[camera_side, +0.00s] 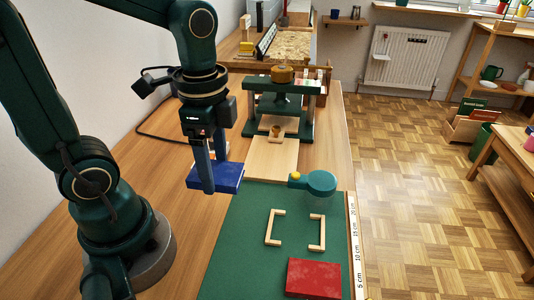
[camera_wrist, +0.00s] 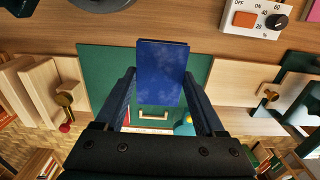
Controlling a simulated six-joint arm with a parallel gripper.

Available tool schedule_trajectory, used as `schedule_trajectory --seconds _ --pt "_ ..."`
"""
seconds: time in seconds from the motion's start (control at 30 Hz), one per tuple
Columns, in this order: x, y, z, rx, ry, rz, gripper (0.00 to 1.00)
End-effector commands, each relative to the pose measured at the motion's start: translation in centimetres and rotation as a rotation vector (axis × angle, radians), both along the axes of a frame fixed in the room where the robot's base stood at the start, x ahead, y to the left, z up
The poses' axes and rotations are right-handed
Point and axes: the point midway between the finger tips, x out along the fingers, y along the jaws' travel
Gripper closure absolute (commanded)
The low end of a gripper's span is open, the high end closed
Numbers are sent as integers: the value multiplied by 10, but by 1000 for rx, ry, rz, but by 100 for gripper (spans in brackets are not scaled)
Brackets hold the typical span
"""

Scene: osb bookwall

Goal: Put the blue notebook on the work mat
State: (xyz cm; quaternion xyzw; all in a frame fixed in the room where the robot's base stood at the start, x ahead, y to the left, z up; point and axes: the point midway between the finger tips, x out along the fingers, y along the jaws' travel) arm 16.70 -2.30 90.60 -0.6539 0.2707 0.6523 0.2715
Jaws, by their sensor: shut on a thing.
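The blue notebook (camera_side: 230,177) is a flat dark blue block between the fingers of my gripper (camera_side: 213,178), which is shut on it. In the side view it is near the far left corner of the green work mat (camera_side: 240,230); its height above the table is hard to tell. In the wrist view the notebook (camera_wrist: 162,72) stretches between the fingertips of my gripper (camera_wrist: 160,82), with part of the mat (camera_wrist: 105,62) behind it. One finger hides part of the notebook in the side view.
On the mat lie two light wooden corner brackets (camera_side: 269,228) (camera_side: 322,232) with bare mat between them. A red book (camera_side: 314,278) lies at the near end. A round teal object (camera_side: 321,183) with a yellow knob is at the far edge. A green press (camera_side: 282,105) stands behind.

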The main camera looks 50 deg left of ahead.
Motion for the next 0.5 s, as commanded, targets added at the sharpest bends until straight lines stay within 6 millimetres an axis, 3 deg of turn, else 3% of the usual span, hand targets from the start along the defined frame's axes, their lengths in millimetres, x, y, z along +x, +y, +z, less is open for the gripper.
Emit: schedule_trajectory --seconds 0.23,0.5 --pt "42 9 14 4 -33 -3 84" --pt "83 15 10 1 -18 0 84"
